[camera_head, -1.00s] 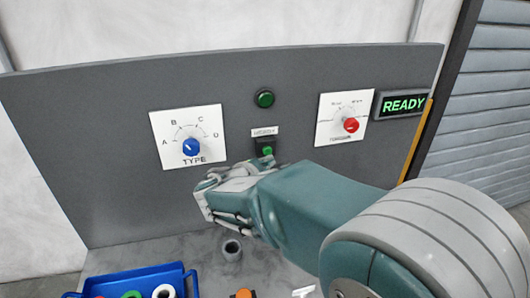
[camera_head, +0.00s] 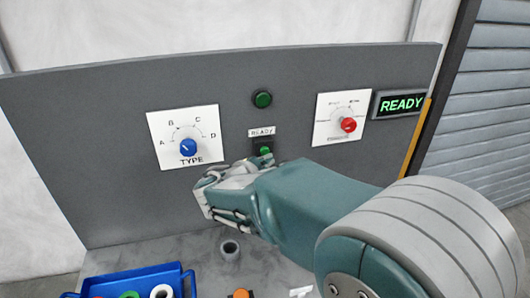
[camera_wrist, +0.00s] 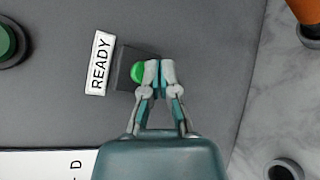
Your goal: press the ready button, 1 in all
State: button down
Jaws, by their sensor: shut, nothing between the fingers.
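The ready button is a green round button (camera_head: 265,151) in a dark square housing on the grey panel, under a white READY label (camera_head: 262,132). In the wrist view the green button (camera_wrist: 138,72) shows beside the READY label (camera_wrist: 101,63), partly covered by my fingertips. My gripper (camera_wrist: 160,68) is shut and empty, with its fingertips over the edge of the button. I cannot tell whether they touch it. In the head view my gripper (camera_head: 208,188) appears below and left of the button. The lit READY sign (camera_head: 401,103) is at the panel's right.
A blue TYPE knob (camera_head: 188,147) is left of the button, and a red knob (camera_head: 348,125) is right of it. A green round lamp (camera_head: 262,100) sits above. A blue tray (camera_head: 150,275) and a grey ring-shaped piece (camera_head: 230,250) are on the surface below.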

jog(key=shift+w+a, duration=0.1)
jog(key=shift+w, duration=0.05)
dwell(0.4)
jog(key=shift+w+r, duration=0.1)
jog(key=shift+w, duration=0.1)
jog(key=shift+w+a, duration=0.15)
jog(key=shift+w, duration=0.35)
dwell(0.9)
jog(key=shift+s+d, duration=0.2)
jog(key=shift+s, duration=0.7)
jog(key=s, duration=0.2)
jog(key=s+d, duration=0.1)
jog(key=s, duration=0.1)
jog(key=shift+s+d, duration=0.2)
jog(key=shift+s, duration=0.2)
dwell(0.5)
